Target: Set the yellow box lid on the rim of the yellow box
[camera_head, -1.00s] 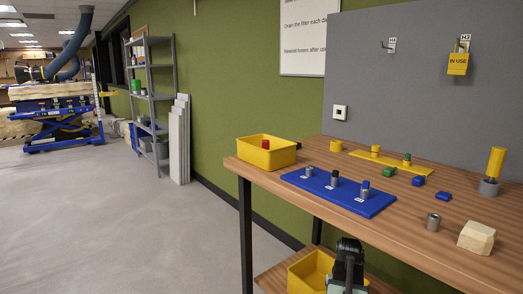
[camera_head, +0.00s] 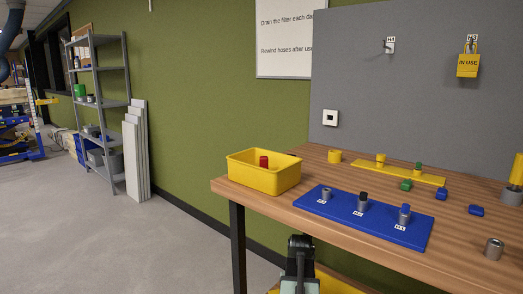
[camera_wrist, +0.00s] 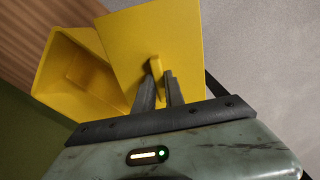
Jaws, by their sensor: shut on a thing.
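In the wrist view my gripper (camera_wrist: 160,82) is shut on the upright handle of the flat yellow box lid (camera_wrist: 138,35). The lid overlaps part of an open yellow box (camera_wrist: 58,72) at its left; whether they touch cannot be told. The visible inside of that box looks empty. In the head view a yellow box (camera_head: 262,182) stands on the table's left end with a red piece (camera_head: 264,161) in it. A cropped yellow surface (camera_head: 335,284) shows below the table; whether it is box or lid is unclear. My gripper's fingers are hidden there.
The wooden table (camera_head: 290,207) carries a blue board (camera_head: 380,228) with several grey cylinders, a yellow strip (camera_head: 400,172) and small blue and green pieces. Open floor (camera_head: 90,240) lies to the left.

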